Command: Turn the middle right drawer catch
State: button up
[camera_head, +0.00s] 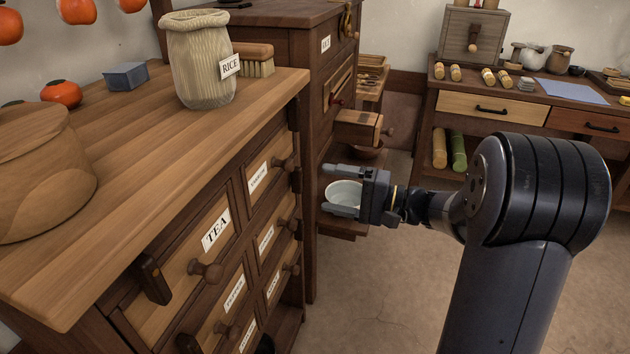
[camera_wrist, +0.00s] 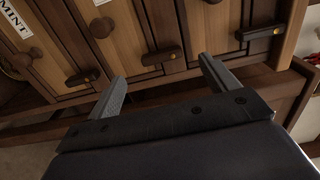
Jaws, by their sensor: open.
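The drawer cabinet has a right column of labelled drawers with round wooden knobs. In the head view, dark catches show at this column's right edge; the middle one (camera_head: 293,226) is small and seen edge-on. In the wrist view, dark bar catches with brass pivots lie in a row across the drawer edges; the middle catch (camera_wrist: 163,57) appears between and beyond my fingertips. My gripper (camera_head: 328,188) is open and empty, just right of the cabinet in the head view. Its two fingers (camera_wrist: 160,72) also show in the wrist view. I cannot see contact with the catch.
A RICE sack (camera_head: 203,65) and a brush (camera_head: 254,60) stand on the cabinet top (camera_head: 150,135). A taller cabinet (camera_head: 312,75) has an open drawer (camera_head: 358,127) behind my gripper. A pale bowl (camera_head: 343,193) shows behind the fingers. Open floor (camera_head: 375,280) lies below my arm.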

aim_at(301, 184)
jog(key=shift+p+v, duration=0.45)
jog(key=shift+v, duration=1.9)
jog(key=b+x, duration=0.3)
jog(key=x, duration=0.7)
jog(key=shift+a, duration=0.2)
jog(key=shift+w+a, duration=0.15)
jog(key=shift+a, duration=0.1)
jog(key=shift+d, duration=0.15)
